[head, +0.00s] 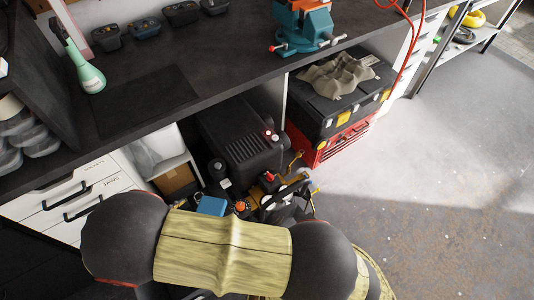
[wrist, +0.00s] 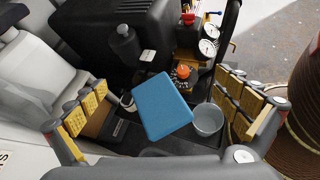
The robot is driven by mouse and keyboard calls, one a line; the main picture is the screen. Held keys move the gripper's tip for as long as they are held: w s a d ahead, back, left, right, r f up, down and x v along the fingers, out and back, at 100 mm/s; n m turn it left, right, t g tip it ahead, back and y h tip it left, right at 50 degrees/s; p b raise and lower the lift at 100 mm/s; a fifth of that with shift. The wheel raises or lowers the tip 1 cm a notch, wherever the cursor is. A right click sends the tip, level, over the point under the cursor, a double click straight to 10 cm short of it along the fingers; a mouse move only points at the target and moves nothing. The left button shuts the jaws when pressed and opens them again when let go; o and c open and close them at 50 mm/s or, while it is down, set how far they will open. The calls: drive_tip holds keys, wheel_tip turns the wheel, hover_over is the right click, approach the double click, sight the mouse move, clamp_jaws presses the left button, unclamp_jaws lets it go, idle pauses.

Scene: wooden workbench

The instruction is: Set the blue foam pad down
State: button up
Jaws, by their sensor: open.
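The blue foam pad (wrist: 162,107) lies between the spread fingers of my gripper (wrist: 161,82) in the wrist view, apart from both of them. My gripper is open and empty. The pad seems to rest at a slant among small items on a dark surface; what supports it underneath is hidden.
A grey cup (wrist: 208,120) and an orange-capped item (wrist: 183,73) stand close to the pad. A black compressor (head: 240,140) with gauges (wrist: 208,47) is behind. A red toolbox (head: 332,143) stands right under the workbench (head: 170,70). Floor at right is clear.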

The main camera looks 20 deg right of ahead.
drive_tip(key=w+d+r+m+g+y, duration=0.1)
drive_tip(key=d+r+m+g+y, duration=0.35)
drive_tip(key=d+r+m, duration=1.2)
drive_tip(key=s+d+r+m+y, duration=0.1)
drive_tip(key=s+d+r+m, duration=0.1)
drive_tip(key=r, duration=0.4)
drive_tip(key=s+d+r+m+t+y, duration=0.1)
drive_tip(key=s+d+r+m, duration=0.2)
drive_tip(key=s+d+r, duration=0.2)
drive_tip(key=s+d+r+m+t+y, duration=0.1)
drive_tip(key=s+d+r+m+y, duration=0.1)
drive_tip(key=d+r, duration=0.3)
drive_tip(key=v, duration=0.3)
drive_tip(key=shift+s, duration=0.15)
wheel_tip(320, 180, up, 3)
drive_tip(key=p, duration=0.3)
